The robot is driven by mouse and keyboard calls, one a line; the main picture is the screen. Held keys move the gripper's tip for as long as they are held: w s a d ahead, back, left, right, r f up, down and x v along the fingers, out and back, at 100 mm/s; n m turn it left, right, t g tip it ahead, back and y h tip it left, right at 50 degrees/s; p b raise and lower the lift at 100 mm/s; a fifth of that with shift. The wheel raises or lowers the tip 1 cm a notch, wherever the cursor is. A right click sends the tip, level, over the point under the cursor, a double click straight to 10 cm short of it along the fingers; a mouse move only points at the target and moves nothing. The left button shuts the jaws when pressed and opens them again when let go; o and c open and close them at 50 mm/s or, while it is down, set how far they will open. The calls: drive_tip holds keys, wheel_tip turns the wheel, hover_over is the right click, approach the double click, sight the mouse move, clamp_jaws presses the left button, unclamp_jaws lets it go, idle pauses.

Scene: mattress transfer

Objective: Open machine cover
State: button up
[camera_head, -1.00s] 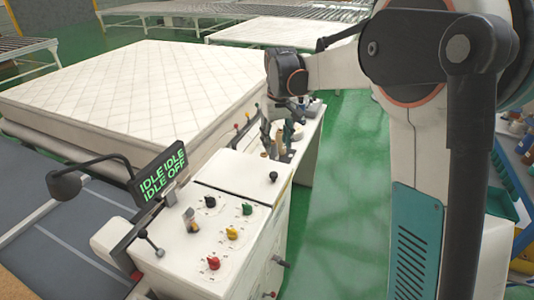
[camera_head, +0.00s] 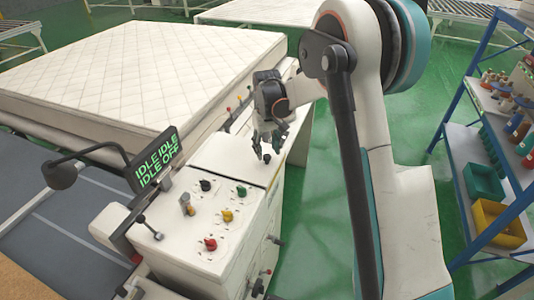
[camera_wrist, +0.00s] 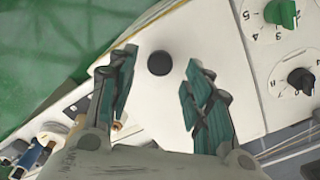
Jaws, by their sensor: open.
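The machine (camera_head: 255,222) is a white cabinet with a flat cover (camera_head: 226,158) on its top. A black round knob (camera_head: 267,158) stands on the cover; in the wrist view the knob (camera_wrist: 160,63) lies just beyond the fingertips, in line with the gap between them. My gripper (camera_head: 261,152) is over the cover, close to the knob. In the wrist view my gripper (camera_wrist: 158,70) has its two teal-padded fingers spread wide with nothing between them. The height of the fingertips above the cover is hard to tell.
Coloured dials, including a red one (camera_head: 210,243) and a green one (camera_wrist: 282,13), sit on the panel beside the cover. A mattress (camera_head: 150,70) lies behind. A blue shelf (camera_head: 480,170) with bins stands right; green floor lies between.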

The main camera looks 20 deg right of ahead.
drive_tip(key=shift+f, duration=1.35)
drive_tip(key=shift+c, duration=0.2)
